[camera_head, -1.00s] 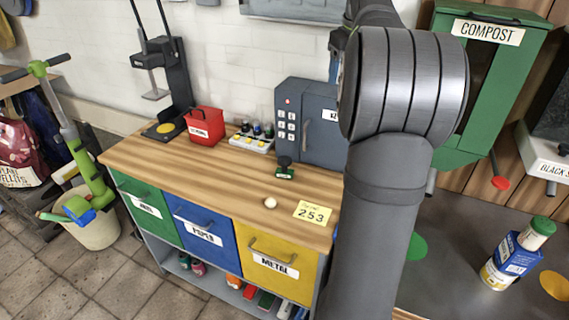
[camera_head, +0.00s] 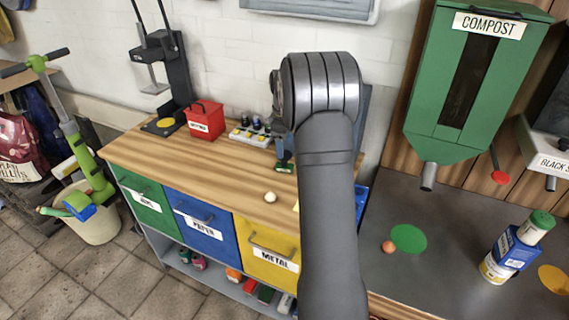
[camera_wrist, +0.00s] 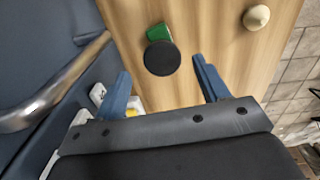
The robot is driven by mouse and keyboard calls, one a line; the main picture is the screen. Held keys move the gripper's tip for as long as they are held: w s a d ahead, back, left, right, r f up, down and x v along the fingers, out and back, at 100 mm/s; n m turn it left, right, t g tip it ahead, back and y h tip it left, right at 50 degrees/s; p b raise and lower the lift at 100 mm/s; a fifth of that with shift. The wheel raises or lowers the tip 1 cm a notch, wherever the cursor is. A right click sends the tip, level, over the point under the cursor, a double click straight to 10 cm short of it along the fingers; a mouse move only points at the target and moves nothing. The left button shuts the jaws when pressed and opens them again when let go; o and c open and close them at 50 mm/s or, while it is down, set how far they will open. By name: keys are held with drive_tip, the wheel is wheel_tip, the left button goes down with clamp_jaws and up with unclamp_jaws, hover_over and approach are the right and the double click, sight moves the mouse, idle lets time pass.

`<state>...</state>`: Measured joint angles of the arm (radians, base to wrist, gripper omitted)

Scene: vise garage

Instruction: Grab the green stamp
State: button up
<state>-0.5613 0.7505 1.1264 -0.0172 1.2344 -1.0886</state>
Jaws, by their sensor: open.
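The green stamp (camera_wrist: 158,34) stands on the wooden bench top, seen from above in the wrist view. Its round black knob (camera_wrist: 161,58) covers part of the green base. My gripper (camera_wrist: 161,67) is open, with one blue finger to each side of the stamp in the picture. The fingertips lie a little below the knob in that view, and nothing is between them in contact. In the head view my arm and gripper hide most of the stamp; I cannot tell its height gap to the fingers.
The dark safe with a metal handle (camera_wrist: 50,90) is close on the left in the wrist view. A small pale knob-like object (camera_head: 270,197) lies on the bench (camera_head: 190,165). A red box (camera_head: 205,121) and a white tray of small bottles (camera_head: 250,134) stand behind.

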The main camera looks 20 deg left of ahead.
wheel_tip(320, 180, down, 8)
drive_tip(key=shift+r, duration=0.15)
idle(0.3)
drive_tip(key=c, duration=1)
